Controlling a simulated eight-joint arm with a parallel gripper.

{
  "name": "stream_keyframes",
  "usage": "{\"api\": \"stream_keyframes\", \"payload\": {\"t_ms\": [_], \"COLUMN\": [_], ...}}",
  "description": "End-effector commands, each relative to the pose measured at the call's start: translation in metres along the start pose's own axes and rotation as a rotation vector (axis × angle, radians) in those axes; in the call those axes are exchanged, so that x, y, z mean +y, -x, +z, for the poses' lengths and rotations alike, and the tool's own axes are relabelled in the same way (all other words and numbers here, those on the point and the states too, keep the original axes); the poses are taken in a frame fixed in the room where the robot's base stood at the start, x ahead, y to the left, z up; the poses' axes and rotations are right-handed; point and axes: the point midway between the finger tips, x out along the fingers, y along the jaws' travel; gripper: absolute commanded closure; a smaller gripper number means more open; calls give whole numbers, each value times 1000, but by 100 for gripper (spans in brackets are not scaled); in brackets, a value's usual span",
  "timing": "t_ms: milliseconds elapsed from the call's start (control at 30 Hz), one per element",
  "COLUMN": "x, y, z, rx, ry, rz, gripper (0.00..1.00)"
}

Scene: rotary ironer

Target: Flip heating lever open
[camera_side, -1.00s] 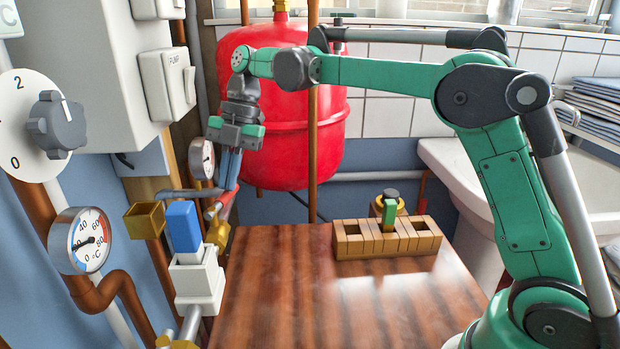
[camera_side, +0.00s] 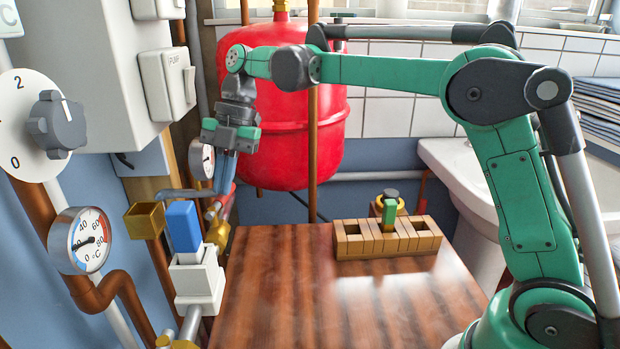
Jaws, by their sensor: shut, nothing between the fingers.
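My gripper (camera_side: 224,178) hangs shut and empty, fingers pointing down, in front of the left edge of the red tank. Just below the fingertips are brass pipe fittings (camera_side: 217,232) and a red part (camera_side: 224,203), which may be the heating lever; the fingers partly hide it. I cannot tell whether they touch it, or whether it is open or closed. A grey bar (camera_side: 182,194) runs across left of the fingertips. A blue block (camera_side: 182,226) stands upright on a white valve body (camera_side: 198,281) nearer the camera.
A small gauge (camera_side: 201,159) sits just behind and left of my gripper. The red tank (camera_side: 295,120) and a copper pipe (camera_side: 313,150) stand behind it. A wooden slotted block (camera_side: 387,238) lies on the brown table (camera_side: 330,300), whose front is clear. A temperature gauge (camera_side: 80,240) is at left.

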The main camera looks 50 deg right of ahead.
Motion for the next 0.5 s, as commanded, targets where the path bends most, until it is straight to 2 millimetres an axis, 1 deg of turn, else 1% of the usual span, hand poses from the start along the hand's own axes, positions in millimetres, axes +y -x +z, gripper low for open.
{"api": "stream_keyframes", "payload": {"t_ms": [300, 500], "x": [0, 0], "y": [41, 53], "z": [1, 1], "rx": [-2, -2], "ry": [-3, -2], "rz": [1, 1], "gripper": [100, 100]}}
